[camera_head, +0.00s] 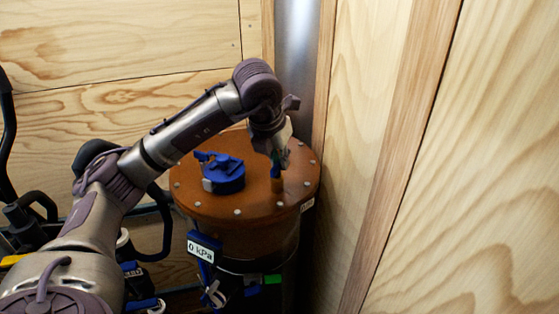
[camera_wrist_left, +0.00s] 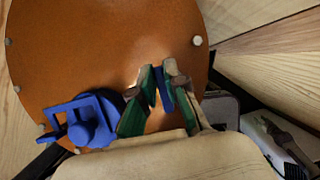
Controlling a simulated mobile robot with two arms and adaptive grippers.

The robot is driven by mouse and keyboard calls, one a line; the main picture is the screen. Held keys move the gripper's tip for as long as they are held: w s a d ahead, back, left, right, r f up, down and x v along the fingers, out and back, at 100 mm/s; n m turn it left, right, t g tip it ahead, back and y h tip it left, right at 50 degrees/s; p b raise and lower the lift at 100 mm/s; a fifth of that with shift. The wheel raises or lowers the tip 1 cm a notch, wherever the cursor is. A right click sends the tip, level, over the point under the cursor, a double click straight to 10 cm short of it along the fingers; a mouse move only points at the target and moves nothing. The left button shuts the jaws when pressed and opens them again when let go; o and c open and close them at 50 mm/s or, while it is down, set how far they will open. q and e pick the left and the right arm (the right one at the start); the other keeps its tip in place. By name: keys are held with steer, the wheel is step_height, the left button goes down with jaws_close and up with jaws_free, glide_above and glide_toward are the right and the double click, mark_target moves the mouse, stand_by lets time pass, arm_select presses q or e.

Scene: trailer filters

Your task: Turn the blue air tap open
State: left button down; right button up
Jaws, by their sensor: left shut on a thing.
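The blue air tap (camera_head: 276,168) is a small blue handle on a short brown stub, on the right part of a round orange-brown lid (camera_head: 250,203). My left gripper (camera_head: 280,158) reaches down over it from above. In the left wrist view, the blue tap handle (camera_wrist_left: 164,90) sits between the two green-lined fingers of my left gripper (camera_wrist_left: 160,82), which are shut on it. The fingers hide part of the handle, and I cannot tell how far it is turned. My right gripper is not in view.
A larger blue fitting (camera_head: 222,175) stands on the lid left of the tap. A label reading 0 kPa (camera_head: 204,248) hangs at the drum's front. Wooden walls (camera_head: 375,120) stand close on the right and behind. Black tubular frames (camera_head: 160,215) are at the left.

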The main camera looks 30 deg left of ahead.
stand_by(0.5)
arm_select(q)
steer(key=c, duration=1.2)
jaws_free()
steer(key=shift+r, duration=0.1)
steer(key=v, duration=1.2)
steer(key=shift+w, duration=0.1)
